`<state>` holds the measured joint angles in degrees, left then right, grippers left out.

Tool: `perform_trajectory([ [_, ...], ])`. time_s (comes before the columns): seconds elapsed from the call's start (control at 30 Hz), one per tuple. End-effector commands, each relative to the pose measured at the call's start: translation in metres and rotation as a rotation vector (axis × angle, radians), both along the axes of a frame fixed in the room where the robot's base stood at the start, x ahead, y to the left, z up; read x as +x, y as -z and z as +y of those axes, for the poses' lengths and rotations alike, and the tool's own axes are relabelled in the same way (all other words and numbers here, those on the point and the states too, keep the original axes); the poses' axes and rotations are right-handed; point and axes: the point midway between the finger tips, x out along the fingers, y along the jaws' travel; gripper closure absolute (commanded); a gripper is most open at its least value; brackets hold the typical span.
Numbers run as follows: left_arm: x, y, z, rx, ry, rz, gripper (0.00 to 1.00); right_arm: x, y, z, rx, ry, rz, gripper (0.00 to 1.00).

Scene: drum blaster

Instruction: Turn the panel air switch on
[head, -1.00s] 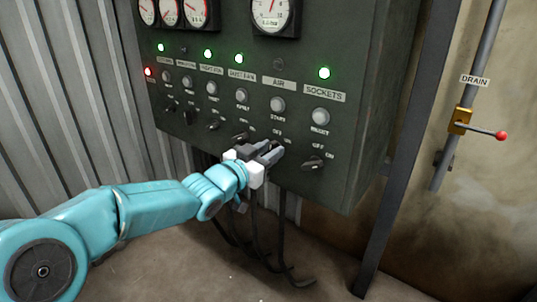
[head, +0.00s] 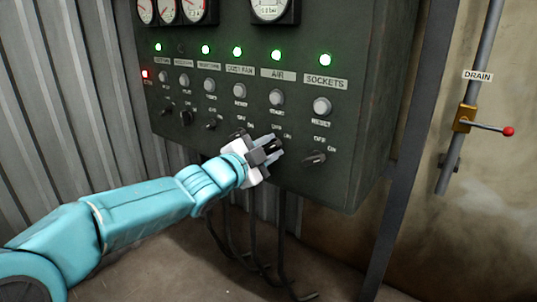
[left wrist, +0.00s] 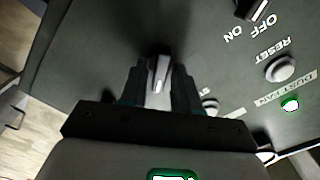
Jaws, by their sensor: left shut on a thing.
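The panel air switch (left wrist: 160,74) is a small dark knob with a pale pointer, below the AIR label (head: 276,75). My left gripper (head: 272,149) is shut on this knob, one finger on each side, in front of the panel (head: 350,110). In the head view the fingers hide most of the knob. The green lamp (head: 277,55) above the AIR label is lit. My right gripper is not in view.
The SOCKETS switch (head: 314,158) is close to the right of my left gripper. Other switches, such as one dark knob (head: 211,124), sit to the left. Cables (head: 254,215) hang below the panel. A drain valve with a red-tipped lever (head: 487,127) is on the right wall.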

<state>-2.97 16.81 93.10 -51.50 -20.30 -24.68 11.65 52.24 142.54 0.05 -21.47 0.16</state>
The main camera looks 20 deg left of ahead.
Motion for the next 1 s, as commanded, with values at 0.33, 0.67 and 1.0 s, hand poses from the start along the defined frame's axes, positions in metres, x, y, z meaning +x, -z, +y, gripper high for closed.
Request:
perform_trajectory([
  [0.33,0.0,0.0024,-0.0001,0.109,-0.001,-0.035,0.99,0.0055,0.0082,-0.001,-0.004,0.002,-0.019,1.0],
  [0.67,-0.0001,0.002,-0.0002,0.124,-0.001,-0.04,0.99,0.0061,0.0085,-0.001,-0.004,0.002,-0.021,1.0],
  [1.0,-0.0001,0.0015,-0.0002,0.121,0.0,-0.041,0.6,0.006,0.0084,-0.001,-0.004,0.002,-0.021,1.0],
])
